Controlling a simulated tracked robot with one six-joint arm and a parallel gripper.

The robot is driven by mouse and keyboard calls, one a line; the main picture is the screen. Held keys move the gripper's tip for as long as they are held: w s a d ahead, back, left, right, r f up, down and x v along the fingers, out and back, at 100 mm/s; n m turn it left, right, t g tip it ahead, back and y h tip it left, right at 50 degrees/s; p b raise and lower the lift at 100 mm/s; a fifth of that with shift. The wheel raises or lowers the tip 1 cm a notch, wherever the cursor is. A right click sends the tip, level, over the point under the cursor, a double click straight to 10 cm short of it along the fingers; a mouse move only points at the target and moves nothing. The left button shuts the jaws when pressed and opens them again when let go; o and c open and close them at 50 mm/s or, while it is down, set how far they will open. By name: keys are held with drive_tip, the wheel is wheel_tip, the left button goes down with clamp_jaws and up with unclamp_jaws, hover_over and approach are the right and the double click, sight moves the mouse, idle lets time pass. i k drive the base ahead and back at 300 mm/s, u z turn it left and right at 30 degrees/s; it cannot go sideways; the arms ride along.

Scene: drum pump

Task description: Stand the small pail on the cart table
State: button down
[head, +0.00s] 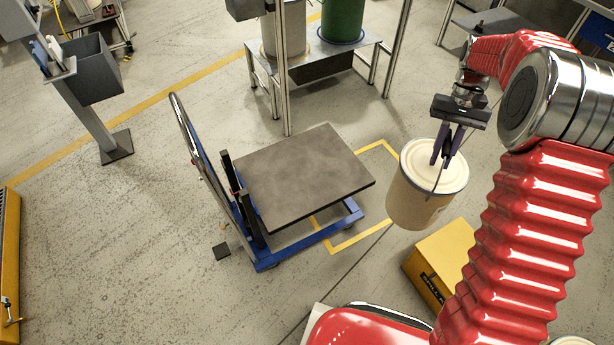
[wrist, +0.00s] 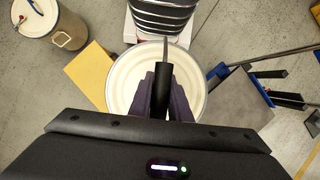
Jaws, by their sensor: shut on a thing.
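The small pail (head: 416,202) is cream with a white lid and hangs upright below my gripper (head: 446,150). My gripper is shut on the pail's handle above the lid. In the wrist view the pail's lid (wrist: 118,85) lies behind the purple fingers (wrist: 165,95), with a dark grip of the handle between them. The cart table (head: 300,178) is a flat dark grey top, bare, on a blue wheeled frame. It stands to the left of the pail, with a gap between them. Part of the table top (wrist: 232,95) shows at the right in the wrist view.
A yellow box (head: 440,262) stands on the floor below and right of the pail. Another cream pail (wrist: 42,16) stands beyond it in the wrist view. The cart's push handle (head: 200,165) rises at the table's left. A bench with drums (head: 342,18) stands behind.

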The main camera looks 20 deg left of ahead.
sight(320, 162)
drive_tip(key=u, duration=0.35)
drive_tip(key=i, duration=0.85)
drive_tip(key=u, duration=0.9)
